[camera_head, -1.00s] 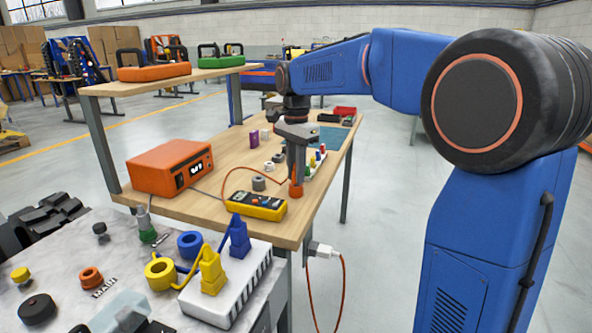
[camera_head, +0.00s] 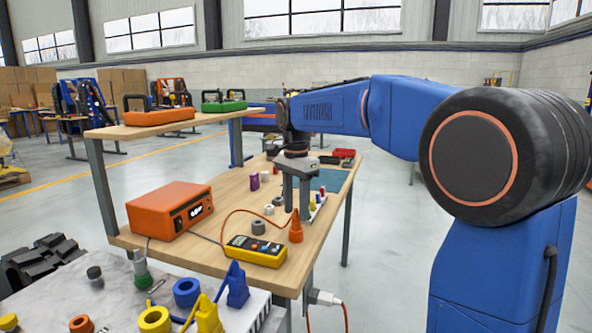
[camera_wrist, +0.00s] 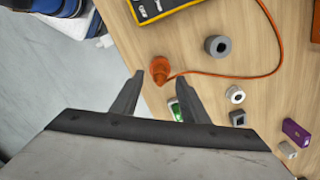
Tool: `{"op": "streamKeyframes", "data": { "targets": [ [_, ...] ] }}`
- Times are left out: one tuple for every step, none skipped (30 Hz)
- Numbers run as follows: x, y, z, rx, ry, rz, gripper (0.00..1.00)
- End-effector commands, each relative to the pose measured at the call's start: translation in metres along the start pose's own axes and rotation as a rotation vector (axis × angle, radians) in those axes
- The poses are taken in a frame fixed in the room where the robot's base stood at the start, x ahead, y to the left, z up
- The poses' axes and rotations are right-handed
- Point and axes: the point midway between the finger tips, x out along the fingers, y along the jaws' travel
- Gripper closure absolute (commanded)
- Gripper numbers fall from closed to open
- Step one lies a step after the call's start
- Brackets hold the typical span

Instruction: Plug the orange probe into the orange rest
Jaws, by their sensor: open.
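The orange probe (camera_head: 296,226) stands upright on the bench as an orange cone, with the orange cable running from it to the yellow multimeter (camera_head: 255,251). A wider orange ring at its foot looks like the orange rest (camera_head: 296,238); how deep the probe sits in it is hard to tell. My gripper (camera_head: 296,210) points down just above and around the probe's top, with its fingers apart. In the wrist view the probe (camera_wrist: 160,66) shows just beyond the open, empty fingers (camera_wrist: 158,82).
An orange box instrument (camera_head: 168,210) stands left of the multimeter. Grey cylinders (camera_head: 258,227) and a purple block (camera_head: 254,181) are behind. A small rack (camera_head: 317,203) with coloured pieces lies right of my gripper. The front bench (camera_head: 115,295) holds blue and yellow rings.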

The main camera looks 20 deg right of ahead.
Motion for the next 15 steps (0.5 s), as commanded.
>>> {"op": "streamKeyframes", "data": {
  "targets": [
    [-0.011,-0.001,0.0,0.0,0.001,-0.004,0.59],
    [-0.017,-0.001,0.0,0.0,0.001,-0.003,0.59],
    [-0.025,-0.001,0.0,0.0,0.001,-0.004,0.59],
    [-0.031,-0.001,0.0,0.0,0.001,-0.003,0.59],
    [-0.038,-0.001,0.0,0.0,0.001,-0.003,0.59],
    [-0.045,-0.001,0.0,0.0,0.001,-0.003,0.59],
    [-0.052,-0.001,0.0,0.0,0.001,-0.003,0.59],
    [-0.058,-0.001,0.0,0.0,0.001,-0.003,0.59],
    [-0.066,-0.001,0.0,0.0,0.001,-0.003,0.59],
    [-0.071,-0.001,0.0,0.0,0.001,-0.003,0.59],
    [-0.078,-0.001,0.0,0.0,0.001,-0.003,0.59],
    [-0.085,-0.001,0.0,0.0,0.001,-0.003,0.59],
    [-0.091,-0.001,0.0,0.0,0.001,-0.003,0.59],
    [-0.096,-0.001,0.0,0.0,0.001,-0.002,0.59],
    [-0.103,-0.001,-0.001,0.0,0.001,-0.003,0.59]
  ]
}}
